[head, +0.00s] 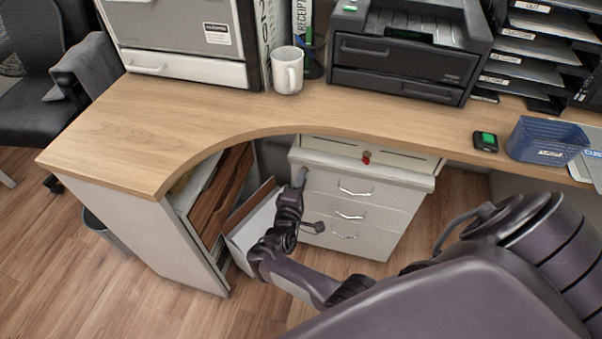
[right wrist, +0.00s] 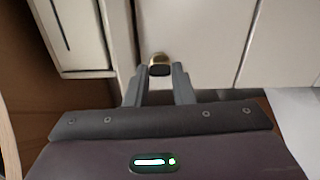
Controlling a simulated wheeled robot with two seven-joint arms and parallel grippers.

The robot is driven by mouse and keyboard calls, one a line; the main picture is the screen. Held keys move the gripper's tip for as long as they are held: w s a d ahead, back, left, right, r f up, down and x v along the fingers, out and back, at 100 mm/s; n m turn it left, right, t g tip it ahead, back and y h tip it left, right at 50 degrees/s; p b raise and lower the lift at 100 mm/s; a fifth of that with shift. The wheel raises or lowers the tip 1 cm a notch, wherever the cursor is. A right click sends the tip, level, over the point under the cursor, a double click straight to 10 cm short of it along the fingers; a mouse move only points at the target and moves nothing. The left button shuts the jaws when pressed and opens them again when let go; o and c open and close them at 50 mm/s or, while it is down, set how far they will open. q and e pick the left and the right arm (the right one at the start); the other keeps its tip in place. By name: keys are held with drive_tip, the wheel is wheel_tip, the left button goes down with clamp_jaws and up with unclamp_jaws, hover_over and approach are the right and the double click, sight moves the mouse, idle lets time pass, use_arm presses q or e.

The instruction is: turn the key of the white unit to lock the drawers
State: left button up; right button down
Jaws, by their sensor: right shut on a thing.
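The white unit (head: 348,215) stands under the desk with three handled drawers, all flush at the front. My right gripper (head: 300,178) is at the upper left of its front. In the right wrist view, the fingertips (right wrist: 158,84) are closed around a small dark key (right wrist: 160,71) with a brass-coloured collar, at a pale panel of the unit. In the head view this key is hidden by the gripper. I cannot tell how far it is turned. My left gripper is in neither view.
A red key or knob (head: 366,157) sits above the unit, under the desk edge. On the desk (head: 340,108) are a mug (head: 287,70), printer (head: 405,68) and blue basket (head: 545,141).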

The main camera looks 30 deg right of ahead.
drive_tip(key=shift+w+r, duration=0.1)
idle(0.3)
drive_tip(key=c, duration=1.2)
unclamp_jaws()
drive_tip(key=shift+c, duration=0.2)
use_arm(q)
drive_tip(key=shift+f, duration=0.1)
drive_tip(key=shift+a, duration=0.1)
use_arm(e)
drive_tip(key=shift+s, duration=0.2)
